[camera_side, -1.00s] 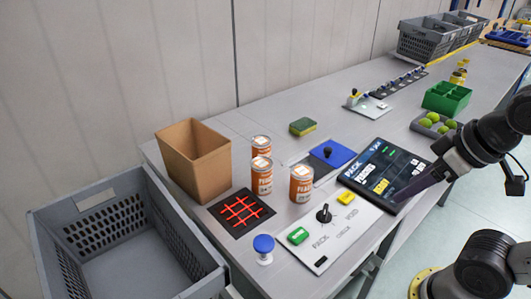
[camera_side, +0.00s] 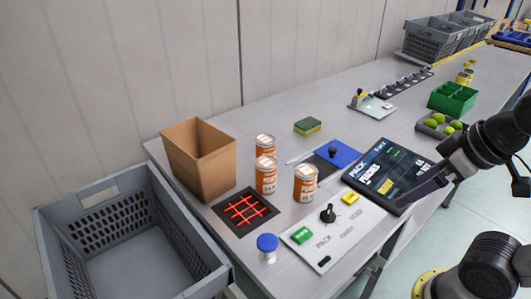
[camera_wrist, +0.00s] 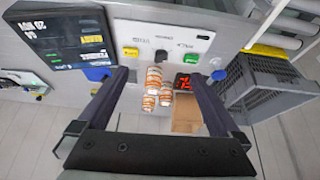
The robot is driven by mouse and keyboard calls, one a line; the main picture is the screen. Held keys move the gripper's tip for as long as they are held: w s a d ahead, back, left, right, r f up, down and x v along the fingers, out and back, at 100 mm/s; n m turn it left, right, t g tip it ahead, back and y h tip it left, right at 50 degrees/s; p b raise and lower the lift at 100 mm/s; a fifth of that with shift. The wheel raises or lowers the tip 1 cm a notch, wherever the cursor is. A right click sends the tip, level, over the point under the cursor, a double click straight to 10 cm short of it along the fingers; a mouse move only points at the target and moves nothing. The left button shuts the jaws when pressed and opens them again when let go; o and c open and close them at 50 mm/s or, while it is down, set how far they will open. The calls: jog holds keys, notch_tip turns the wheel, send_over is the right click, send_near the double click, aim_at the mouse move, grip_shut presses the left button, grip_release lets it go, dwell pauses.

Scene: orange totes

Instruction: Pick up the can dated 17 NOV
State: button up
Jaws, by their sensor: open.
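Three orange and white cans stand upright in a cluster on the grey bench: a back can (camera_side: 265,143), a middle can (camera_side: 265,176) and a front-right can (camera_side: 305,184). The labels read like peaches, but I cannot read the dates, so I cannot tell which is 17 NOV. In the wrist view the cans (camera_wrist: 153,84) appear between the fingers, at a distance. My gripper (camera_side: 408,196) is at the right in the side view, over the edge of the display, well apart from the cans. In the wrist view my gripper (camera_wrist: 158,74) is wide open and empty.
A dark display (camera_side: 385,177), a control panel (camera_side: 335,236) with a knob and buttons, and a blue-capped item (camera_side: 268,248) lie near the cans. A cardboard box (camera_side: 200,160), red-grid mat (camera_side: 245,212) and grey tote (camera_side: 130,240) are left. A sponge (camera_side: 308,126) lies behind.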

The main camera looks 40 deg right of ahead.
jog(key=w+r+n, duration=0.4)
jog(key=r, duration=0.3)
jog(key=w+r+n, duration=0.4)
jog(key=r, duration=0.3)
jog(key=w+r+n, duration=0.2)
jog(key=w+r, duration=0.2)
jog(key=w, duration=0.1)
jog(key=n+g, duration=0.4)
jog(key=n, duration=0.2)
send_over(266, 152)
jog(key=d, duration=0.2)
notch_tip(266, 152, down, 14)
jog(key=shift+g, duration=0.8)
jog(key=f, duration=0.3)
jog(key=w+f, duration=0.1)
jog(key=f, duration=0.2)
jog(key=w+f, duration=0.1)
jog(key=f, duration=0.2)
jog(key=shift+w+f, duration=0.1)
notch_tip(266, 152, down, 14)
jog(key=shift+a+r, duration=0.1)
jog(key=shift+c, duration=0.2)
